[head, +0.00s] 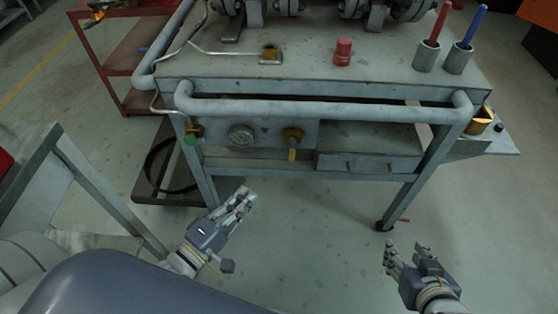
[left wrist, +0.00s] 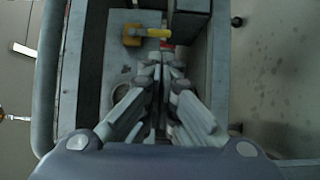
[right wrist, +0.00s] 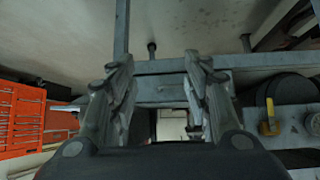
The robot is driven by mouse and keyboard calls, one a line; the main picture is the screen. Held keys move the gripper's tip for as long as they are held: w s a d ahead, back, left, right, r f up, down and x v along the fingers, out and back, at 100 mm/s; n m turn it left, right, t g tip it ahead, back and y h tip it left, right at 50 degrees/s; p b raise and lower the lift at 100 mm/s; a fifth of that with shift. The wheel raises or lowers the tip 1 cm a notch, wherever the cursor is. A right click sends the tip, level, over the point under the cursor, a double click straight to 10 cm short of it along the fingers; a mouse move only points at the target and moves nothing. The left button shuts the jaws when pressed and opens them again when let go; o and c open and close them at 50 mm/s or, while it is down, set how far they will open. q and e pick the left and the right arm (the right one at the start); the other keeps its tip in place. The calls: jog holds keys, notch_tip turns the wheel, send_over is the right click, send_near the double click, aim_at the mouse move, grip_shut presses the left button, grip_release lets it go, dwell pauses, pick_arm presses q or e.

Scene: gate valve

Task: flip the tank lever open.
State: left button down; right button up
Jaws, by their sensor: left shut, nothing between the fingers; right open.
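A yellow lever (head: 292,153) hangs down from a brass valve (head: 292,135) on the cart's front panel, right of a round gauge (head: 241,136). The yellow lever (left wrist: 158,33) shows at the top of the left wrist view, ahead of my fingertips. It also shows in the right wrist view (right wrist: 268,128). No label marks it as the tank lever. My left gripper (head: 243,198) is shut and empty, in front of and below the panel, apart from the lever. My right gripper (head: 407,248) is open and empty, in front of the cart's right leg.
A grey handrail (head: 320,110) runs across the cart's front above the panel. A second valve with a green part (head: 191,138) sits left of the gauge. A drawer box (head: 368,160) is right of the lever. A red shelf (head: 125,60) stands back left. Floor between my grippers is clear.

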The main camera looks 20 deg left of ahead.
pick_arm(q)
jog(key=b, duration=0.2)
send_near(292, 150)
notch_tip(292, 150, down, 3)
jog(key=w+a, duration=0.1)
jog(key=b+x, duration=0.1)
jog(key=x, duration=0.5)
jog(key=shift+r, duration=0.25)
pick_arm(e)
jog(key=w+a+r+t+y, duration=0.1)
jog(key=w+a+r+t, duration=0.1)
jog(key=r, duration=0.5)
jog(key=w+a+r+t+y, duration=0.1)
jog(key=w+a+r+t, duration=0.1)
jog(key=w+r+t, duration=0.3)
notch_tip(292, 150, up, 2)
jog(key=shift+t+y, duration=0.4)
jog(key=shift+t, duration=0.5)
pick_arm(q)
jog(key=shift+a+f, duration=0.1)
jog(key=shift+a, duration=0.05)
pick_arm(e)
jog(key=shift+r, duration=0.1)
